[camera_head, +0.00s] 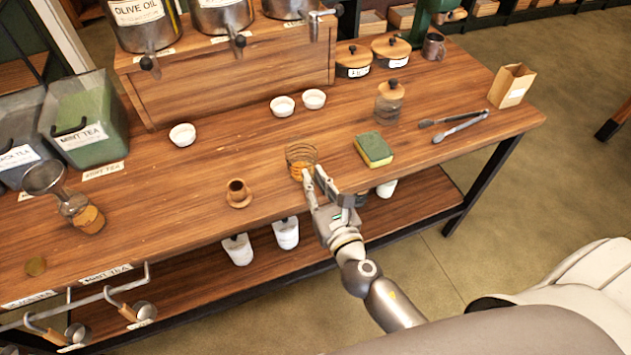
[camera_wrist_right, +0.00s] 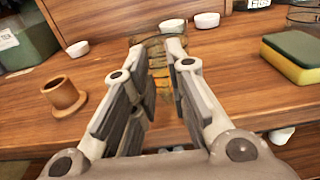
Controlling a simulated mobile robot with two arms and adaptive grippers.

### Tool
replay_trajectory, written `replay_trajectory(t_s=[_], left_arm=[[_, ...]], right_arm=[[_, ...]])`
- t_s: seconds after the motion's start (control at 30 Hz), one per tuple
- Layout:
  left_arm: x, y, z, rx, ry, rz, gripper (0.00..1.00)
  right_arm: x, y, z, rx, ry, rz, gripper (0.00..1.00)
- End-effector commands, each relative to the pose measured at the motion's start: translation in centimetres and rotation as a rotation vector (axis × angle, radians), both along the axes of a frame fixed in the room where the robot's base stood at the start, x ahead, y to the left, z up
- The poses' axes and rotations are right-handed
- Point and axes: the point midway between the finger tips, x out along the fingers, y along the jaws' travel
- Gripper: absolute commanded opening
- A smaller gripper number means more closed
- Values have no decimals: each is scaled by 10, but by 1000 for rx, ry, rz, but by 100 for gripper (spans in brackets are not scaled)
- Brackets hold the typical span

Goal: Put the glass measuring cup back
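The glass measuring cup (camera_head: 301,153) stands on the wooden table near its front edge. It is clear, with amber ring marks, and its lower part looks orange-brown. My right gripper (camera_head: 313,178) reaches it from the front, fingers pointing at it. In the right wrist view the cup (camera_wrist_right: 160,68) shows between and just beyond the two fingertips (camera_wrist_right: 158,52). The fingers are apart, and I see no clear grip on the glass. The fingers cover part of the cup's sides. My left gripper is not in view.
A green-yellow sponge (camera_head: 374,149) lies right of the cup, a small wooden cup (camera_head: 238,193) on a saucer to its left. White bowls (camera_head: 283,106) and a lidded jar (camera_head: 389,102) stand behind. Tongs (camera_head: 455,125) lie further right. The table between cup and wooden cup is clear.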

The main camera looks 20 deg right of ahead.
Motion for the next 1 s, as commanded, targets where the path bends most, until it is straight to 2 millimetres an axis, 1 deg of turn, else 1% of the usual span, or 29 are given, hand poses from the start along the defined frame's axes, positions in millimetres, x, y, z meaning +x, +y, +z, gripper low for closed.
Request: replay_trajectory(t_s=[0.03,0.07,0.1,0.37,0.47,0.5,0.57,0.67,0.8,1.0], left_arm=[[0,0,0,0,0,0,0],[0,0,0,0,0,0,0],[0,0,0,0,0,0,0],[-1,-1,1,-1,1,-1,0],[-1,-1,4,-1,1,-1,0],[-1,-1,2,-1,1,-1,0],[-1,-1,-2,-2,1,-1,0],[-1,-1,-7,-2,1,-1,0],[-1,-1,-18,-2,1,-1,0],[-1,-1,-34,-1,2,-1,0]], right_arm=[[0,0,0,0,0,0,26],[0,0,0,0,0,0,30],[0,0,0,0,0,0,31],[0,0,1,0,0,0,31],[0,0,5,0,0,0,31],[-3,0,3,-1,1,0,31],[-10,0,1,-1,1,1,31],[-26,0,0,-1,3,1,31],[-53,-1,-1,0,4,1,31],[-88,-1,0,-1,2,1,31]])
